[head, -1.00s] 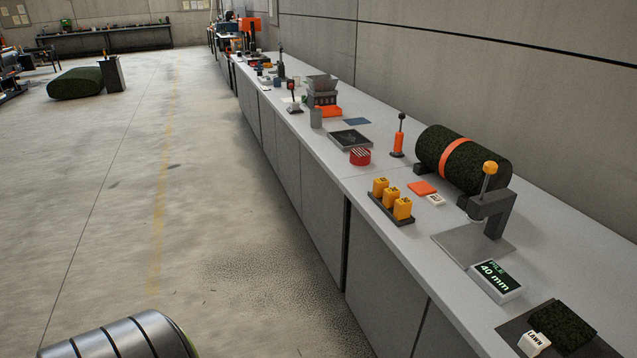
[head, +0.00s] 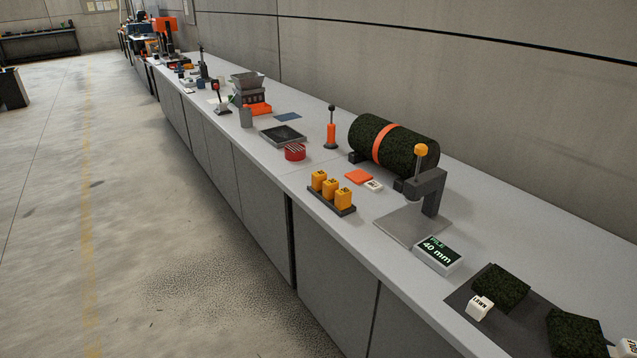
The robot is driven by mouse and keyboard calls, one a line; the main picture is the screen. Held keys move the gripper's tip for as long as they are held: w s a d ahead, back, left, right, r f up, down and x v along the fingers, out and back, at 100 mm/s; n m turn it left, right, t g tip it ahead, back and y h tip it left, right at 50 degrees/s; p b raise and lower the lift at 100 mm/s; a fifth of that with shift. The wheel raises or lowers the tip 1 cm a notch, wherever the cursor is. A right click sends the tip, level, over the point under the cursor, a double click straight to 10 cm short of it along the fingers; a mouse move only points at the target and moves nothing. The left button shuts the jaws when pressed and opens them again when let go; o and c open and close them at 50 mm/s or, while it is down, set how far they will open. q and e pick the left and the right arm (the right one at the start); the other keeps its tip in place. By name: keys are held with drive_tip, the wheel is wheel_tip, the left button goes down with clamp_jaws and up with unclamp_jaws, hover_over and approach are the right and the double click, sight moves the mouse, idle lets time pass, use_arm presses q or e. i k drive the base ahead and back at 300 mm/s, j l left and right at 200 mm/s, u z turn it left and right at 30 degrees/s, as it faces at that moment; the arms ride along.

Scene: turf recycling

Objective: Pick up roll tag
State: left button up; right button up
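A dark green turf roll (head: 402,148) with an orange band lies on cradle blocks on the long grey bench. In front of it lie a flat orange piece (head: 358,177) and a small white label block (head: 374,185) with dark marking. A dark rack (head: 333,203) nearby holds several upright yellow-orange tags (head: 343,199). I cannot tell for sure which of these is the roll tag. Neither of my grippers is in view.
A press-like gauge (head: 428,190) stands on a metal plate, with a display (head: 438,254) reading 40 mm before it. Turf samples (head: 501,287) lie at the near right. A red round holder (head: 295,152) and dark tray (head: 283,135) sit farther along.

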sight(318, 177)
drive_tip(key=i+j+z, duration=0.35)
drive_tip(key=i+j, duration=0.35)
drive_tip(key=i, duration=0.05)
